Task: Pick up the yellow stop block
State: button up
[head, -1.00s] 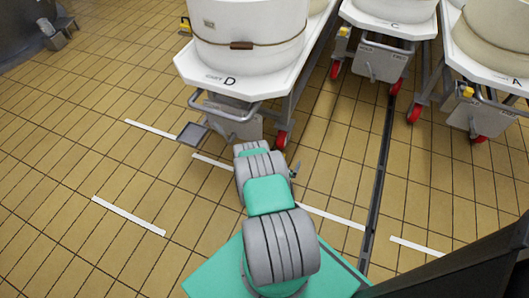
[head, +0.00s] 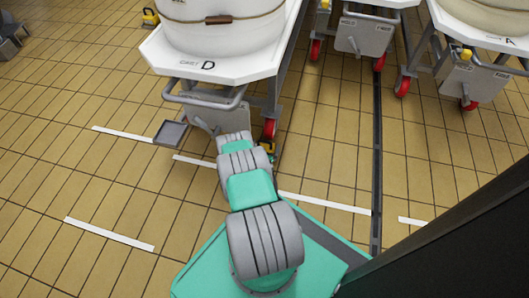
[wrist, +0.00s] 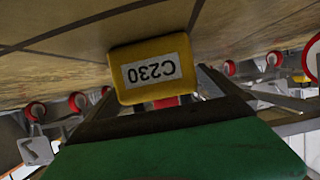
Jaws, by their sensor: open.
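The yellow stop block (wrist: 152,70) fills the upper middle of the wrist view, with a white label reading C230 upside down. A small yellow piece (head: 268,147) beside the red front wheel of cart D in the head view appears to be the same block, mostly hidden by my arm. My gripper (wrist: 158,118) shows in the wrist view as a dark edge and green body just below the block. It is open and close to the block, with no grip on it. I cannot tell whether they touch.
Cart D (head: 165,55) carries a large white vat and stands directly ahead of my arm. A dark floor channel (head: 377,170) runs to the right.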

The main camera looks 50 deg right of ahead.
jog(key=shift+w+d+f+b, duration=0.2)
jog(key=shift+d+f+b, duration=0.1)
jog(key=shift+d+f, duration=0.45)
jog(key=shift+w+d+r, duration=0.1)
jog(key=shift+w+d, duration=0.1)
jog(key=shift+d, duration=0.2)
jog(key=shift+c, duration=0.2)
jog(key=shift+r, duration=0.1)
jog(key=c, duration=2)
